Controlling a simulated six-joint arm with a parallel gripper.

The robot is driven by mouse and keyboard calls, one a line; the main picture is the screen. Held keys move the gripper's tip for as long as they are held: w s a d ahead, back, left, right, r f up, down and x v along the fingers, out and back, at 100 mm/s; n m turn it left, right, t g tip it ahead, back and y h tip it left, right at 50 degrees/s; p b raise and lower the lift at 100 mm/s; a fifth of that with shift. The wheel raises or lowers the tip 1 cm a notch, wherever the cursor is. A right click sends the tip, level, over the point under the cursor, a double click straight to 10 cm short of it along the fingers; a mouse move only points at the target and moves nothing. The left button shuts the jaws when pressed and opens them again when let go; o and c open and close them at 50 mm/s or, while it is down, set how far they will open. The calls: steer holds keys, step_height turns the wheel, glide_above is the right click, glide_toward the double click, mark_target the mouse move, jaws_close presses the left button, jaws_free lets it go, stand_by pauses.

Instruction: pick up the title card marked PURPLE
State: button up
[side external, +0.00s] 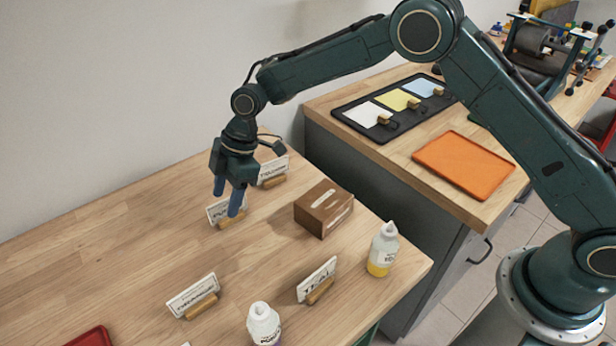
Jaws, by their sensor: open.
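A card that seems to read TEAL (317,279) and a longer-worded card (192,295) stand nearer the front.
A brown box (323,208) stands right of my gripper. A yellow-bottomed bottle (383,250) and a purple-bottomed bottle (263,324) stand near the front. A red object (91,337) lies front left. An orange tray (463,165) and black tray (349,109) lie on the other counter. The table's left is clear.

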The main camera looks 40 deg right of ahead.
mark_target(223, 218)
steer(key=shift+x, duration=2.25)
steer(key=shift+d, duration=0.1)
steer(key=c, duration=1)
steer(key=shift+c, duration=0.2)
steer(key=shift+r, duration=0.15)
step_height(223, 218, up, 20)
